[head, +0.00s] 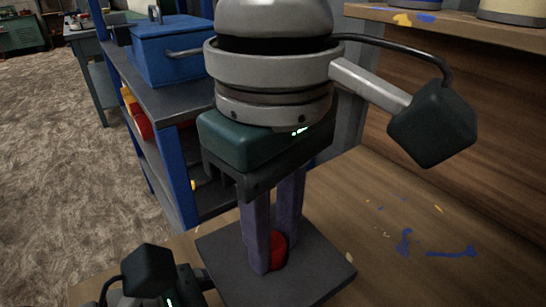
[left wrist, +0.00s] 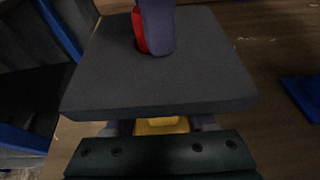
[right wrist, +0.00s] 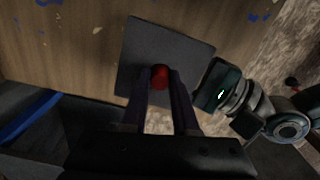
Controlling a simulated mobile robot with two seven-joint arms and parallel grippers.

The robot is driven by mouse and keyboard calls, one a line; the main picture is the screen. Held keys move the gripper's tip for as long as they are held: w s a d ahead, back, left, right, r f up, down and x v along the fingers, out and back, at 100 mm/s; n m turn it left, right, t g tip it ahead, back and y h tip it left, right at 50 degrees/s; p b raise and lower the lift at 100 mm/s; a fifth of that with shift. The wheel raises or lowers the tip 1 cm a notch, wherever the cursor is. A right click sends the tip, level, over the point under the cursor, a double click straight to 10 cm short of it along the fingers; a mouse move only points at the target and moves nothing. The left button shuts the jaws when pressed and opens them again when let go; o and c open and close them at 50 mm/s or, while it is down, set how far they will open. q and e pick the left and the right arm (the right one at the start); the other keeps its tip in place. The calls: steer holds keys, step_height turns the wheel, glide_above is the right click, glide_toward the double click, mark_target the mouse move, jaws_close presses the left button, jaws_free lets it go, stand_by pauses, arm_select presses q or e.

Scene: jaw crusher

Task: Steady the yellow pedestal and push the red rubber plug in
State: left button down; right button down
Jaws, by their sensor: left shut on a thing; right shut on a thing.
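The red rubber plug (head: 279,246) is between the purple fingers of my right gripper (head: 268,258), low at the middle of a dark grey square plate (head: 315,279). It also shows in the right wrist view (right wrist: 160,76) and partly in the left wrist view (left wrist: 139,32). My right gripper is shut on it, pointing down. I cannot tell how deep it sits in the plate. The yellow pedestal (left wrist: 162,126) shows only as a small patch under the plate. My left gripper (left wrist: 162,129) is shut on it from the side; the plate hides most of the grip.
The plate is above a brown wooden bench top (head: 400,215) with blue and yellow flecks. A blue-framed shelf (head: 180,120) with a blue box (head: 172,50) stands behind at the left. The bench right of the plate is clear. A wooden ledge (head: 470,32) is at the top right.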

mark_target(273, 241)
steer(key=shift+f, duration=0.1)
arm_select(q)
steer(key=shift+d, duration=0.2)
arm_select(e)
steer(key=shift+d+f, duration=0.2)
steer(key=shift+f, duration=0.5)
steer(key=c, duration=0.7)
jaws_free()
arm_select(q)
steer(key=shift+a, duration=0.2)
arm_select(e)
step_height(273, 241, up, 14)
steer(key=shift+a+f, duration=0.15)
arm_select(q)
steer(key=shift+c, duration=0.8)
jaws_free()
steer(key=shift+a, duration=0.1)
